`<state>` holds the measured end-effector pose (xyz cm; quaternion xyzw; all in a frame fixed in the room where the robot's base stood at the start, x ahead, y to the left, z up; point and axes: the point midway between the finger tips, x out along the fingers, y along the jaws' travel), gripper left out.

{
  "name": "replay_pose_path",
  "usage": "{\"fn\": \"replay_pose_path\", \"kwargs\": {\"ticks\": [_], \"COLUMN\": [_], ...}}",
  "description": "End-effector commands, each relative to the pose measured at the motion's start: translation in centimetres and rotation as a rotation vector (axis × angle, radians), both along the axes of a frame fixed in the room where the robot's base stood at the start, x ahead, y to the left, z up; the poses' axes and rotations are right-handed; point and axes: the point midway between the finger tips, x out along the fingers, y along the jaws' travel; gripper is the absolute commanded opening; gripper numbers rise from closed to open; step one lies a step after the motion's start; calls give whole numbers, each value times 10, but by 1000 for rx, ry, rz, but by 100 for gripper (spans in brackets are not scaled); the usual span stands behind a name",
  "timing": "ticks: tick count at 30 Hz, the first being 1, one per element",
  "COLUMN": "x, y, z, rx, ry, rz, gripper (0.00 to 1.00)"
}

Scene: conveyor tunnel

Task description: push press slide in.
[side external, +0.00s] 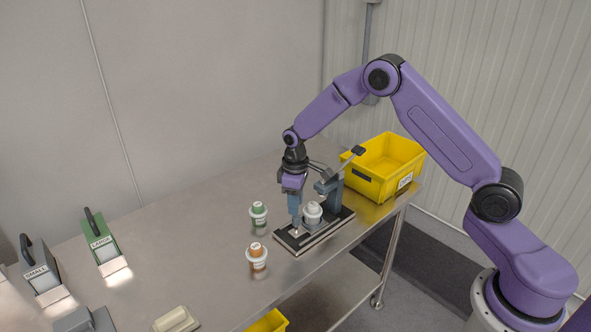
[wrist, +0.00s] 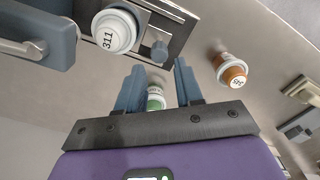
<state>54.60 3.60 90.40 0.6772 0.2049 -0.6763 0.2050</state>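The press (side external: 333,192) stands on the steel table, with a raised lever handle ending in a black grip. Its slide carries a white round piece (side external: 313,213), marked 311 in the wrist view (wrist: 109,36). A grey knob (wrist: 159,51) stands beside that piece on the dark base plate. My gripper (side external: 296,222) points down over the front end of the base plate, beside the white piece. In the wrist view my gripper (wrist: 157,68) shows two blue-grey fingers apart with nothing held between them. Whether a finger touches the knob or slide cannot be told.
A green-capped jar (side external: 258,214) and an orange-capped jar (side external: 257,257) stand left of the press. A yellow bin (side external: 379,170) is behind it. Stamps marked LARGE (side external: 102,241) and SMALL (side external: 40,273) are at far left.

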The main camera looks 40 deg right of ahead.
Motion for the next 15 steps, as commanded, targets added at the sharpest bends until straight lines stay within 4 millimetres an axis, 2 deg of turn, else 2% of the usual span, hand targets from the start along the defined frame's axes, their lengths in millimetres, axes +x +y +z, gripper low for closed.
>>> {"fn": "replay_pose_path", "kwargs": {"ticks": [1,9,15], "x": [1,1,0], "y": [0,1,0], "z": [12,70,102], "rx": [1,1,0], "ry": [-4,-5,-2], "rz": [0,0,0], "gripper": [36,36,36]}}
